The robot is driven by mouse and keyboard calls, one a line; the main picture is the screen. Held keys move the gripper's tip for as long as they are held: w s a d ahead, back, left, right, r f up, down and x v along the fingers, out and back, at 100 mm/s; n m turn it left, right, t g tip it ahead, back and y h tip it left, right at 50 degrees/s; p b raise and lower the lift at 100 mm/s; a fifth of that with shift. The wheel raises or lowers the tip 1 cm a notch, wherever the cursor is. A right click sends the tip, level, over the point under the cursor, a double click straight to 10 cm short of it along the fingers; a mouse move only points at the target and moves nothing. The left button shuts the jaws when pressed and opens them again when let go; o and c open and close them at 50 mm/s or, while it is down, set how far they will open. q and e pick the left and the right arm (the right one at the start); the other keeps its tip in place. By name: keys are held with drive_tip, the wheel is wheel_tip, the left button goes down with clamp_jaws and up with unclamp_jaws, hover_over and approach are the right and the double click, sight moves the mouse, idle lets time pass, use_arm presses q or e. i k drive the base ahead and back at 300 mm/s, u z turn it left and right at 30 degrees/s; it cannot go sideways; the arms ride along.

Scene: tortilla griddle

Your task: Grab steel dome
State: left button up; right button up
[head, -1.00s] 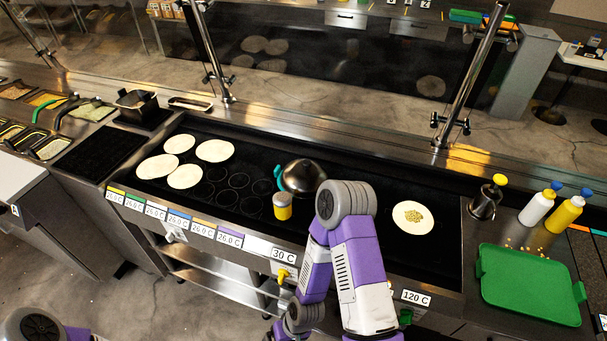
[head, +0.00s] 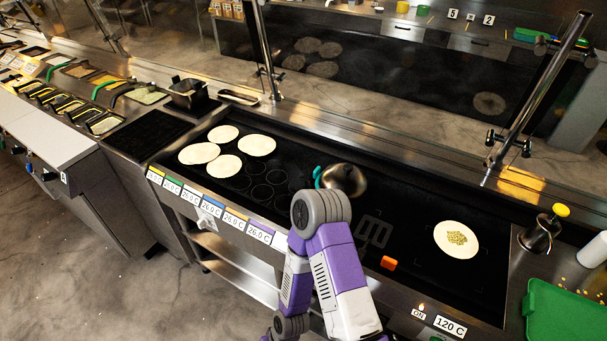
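A purple and white arm of mine, apparently the right, rises from the bottom. Its grey joint shows in front of the dome in the picture, just below it; I cannot tell whether they touch.
Several tortillas (head: 225,166) lie on the griddle's left part. One tortilla with a filling (head: 456,239) lies at the right. A small orange block (head: 388,263) sits near the front edge. A green tray (head: 565,315) and a yellow-topped steel container (head: 540,235) stand at the right.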

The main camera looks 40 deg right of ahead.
sight(348, 178)
drive_tip(key=u, duration=0.7)
drive_tip(key=i, duration=1.15)
drive_tip(key=z, duration=2.6)
